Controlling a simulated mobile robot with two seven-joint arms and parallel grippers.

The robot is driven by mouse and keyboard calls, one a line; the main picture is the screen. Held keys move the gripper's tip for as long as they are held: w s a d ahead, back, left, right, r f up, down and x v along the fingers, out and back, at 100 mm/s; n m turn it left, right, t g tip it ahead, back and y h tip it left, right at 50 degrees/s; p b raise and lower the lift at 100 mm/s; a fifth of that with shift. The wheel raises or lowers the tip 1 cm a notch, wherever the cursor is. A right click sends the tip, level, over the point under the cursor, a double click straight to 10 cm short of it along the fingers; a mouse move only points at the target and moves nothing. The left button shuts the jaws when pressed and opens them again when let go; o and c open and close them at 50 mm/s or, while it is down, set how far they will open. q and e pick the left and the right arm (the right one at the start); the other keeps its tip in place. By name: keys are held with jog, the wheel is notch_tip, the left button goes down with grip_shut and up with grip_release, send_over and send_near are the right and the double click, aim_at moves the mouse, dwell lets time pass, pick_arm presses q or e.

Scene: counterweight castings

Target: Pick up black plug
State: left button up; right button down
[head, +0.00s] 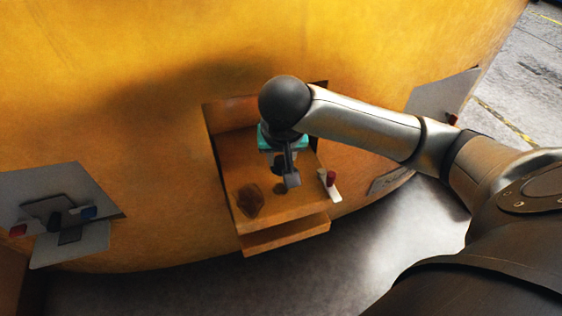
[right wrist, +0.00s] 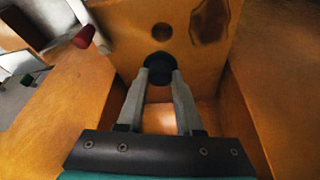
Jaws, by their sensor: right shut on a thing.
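The black plug (right wrist: 160,64) is a dark round piece between my right gripper's fingertips (right wrist: 162,76) in the right wrist view. The fingers are shut on it. It lies close against the orange panel in the recess; I cannot tell whether it is still seated. In the head view my right gripper (head: 291,178) reaches down into the recess, and I cannot make out the plug clearly there. A dark round hole (right wrist: 162,34) shows in the panel just beyond the plug. My left gripper is not in view.
The recess (head: 285,226) is cut into a large yellow-orange casting (head: 130,130), its walls close around my gripper. A brown stain (head: 250,200) marks the panel. A red knob (head: 331,178) on a pale plate is at its right. A grey bracket (head: 60,212) sticks out at left.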

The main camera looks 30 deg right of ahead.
aim_at(280, 162)
notch_tip(280, 162, up, 7)
jog(key=p, duration=0.3)
jog(key=shift+r, duration=0.1)
pick_arm(q)
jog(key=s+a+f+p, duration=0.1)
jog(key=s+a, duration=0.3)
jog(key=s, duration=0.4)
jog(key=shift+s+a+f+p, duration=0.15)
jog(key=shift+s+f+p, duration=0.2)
jog(key=shift+p, duration=0.35)
pick_arm(e)
jog(key=shift+r, duration=2.55)
